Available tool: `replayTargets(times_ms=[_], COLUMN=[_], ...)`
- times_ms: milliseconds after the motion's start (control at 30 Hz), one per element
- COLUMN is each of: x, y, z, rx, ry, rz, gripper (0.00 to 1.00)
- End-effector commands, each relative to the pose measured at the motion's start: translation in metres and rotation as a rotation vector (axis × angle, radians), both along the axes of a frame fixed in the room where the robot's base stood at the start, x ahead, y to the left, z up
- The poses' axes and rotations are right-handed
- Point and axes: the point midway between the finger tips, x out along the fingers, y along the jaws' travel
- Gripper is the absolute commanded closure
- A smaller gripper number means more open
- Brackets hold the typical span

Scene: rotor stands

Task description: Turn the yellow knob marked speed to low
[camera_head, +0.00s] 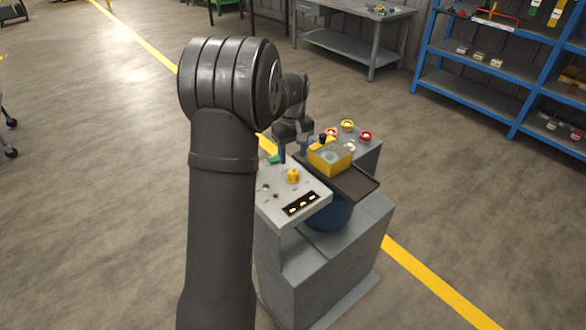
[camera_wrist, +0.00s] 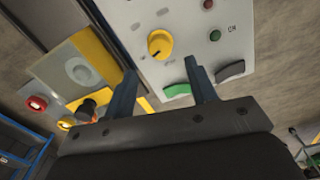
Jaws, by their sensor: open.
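The yellow knob (camera_head: 292,176) stands on the sloped light-grey control panel (camera_head: 312,196). In the wrist view the yellow knob (camera_wrist: 160,45) is round, with a raised grip bar and a small dark mark near its lower left. Its lettering is too small to read. My gripper (camera_head: 294,154) is above the panel's far side, behind the knob. In the wrist view my gripper (camera_wrist: 161,66) has its two blue fingers apart with nothing between them. The knob lies just beyond the fingertips and is not touched.
A green rocker (camera_wrist: 177,91) and a dark rocker (camera_wrist: 230,71) sit near the right finger. A yellow box (camera_head: 329,158) rests on a dark tray (camera_head: 352,183) beside the panel. Red and yellow round controls (camera_head: 347,125) stand behind. Blue shelves (camera_head: 470,95) are far right.

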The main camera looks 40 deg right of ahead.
Motion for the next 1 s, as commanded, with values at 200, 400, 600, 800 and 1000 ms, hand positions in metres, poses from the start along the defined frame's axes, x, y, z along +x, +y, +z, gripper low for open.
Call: replayTargets(times_ms=[200,400,600,800,1000], x=[0.000,0.000,0.000,0.000,0.000], y=[0.000,0.000,0.000,0.000,0.000], z=[-0.042,-0.062,-0.066,-0.066,-0.066], rx=[0.002,0.001,0.000,0.000,0.000], ry=[0.002,0.001,0.000,0.000,0.000], rz=[-0.001,-0.001,-0.001,-0.001,-0.001], gripper=[0.48,0.48,0.48,0.58,0.93])
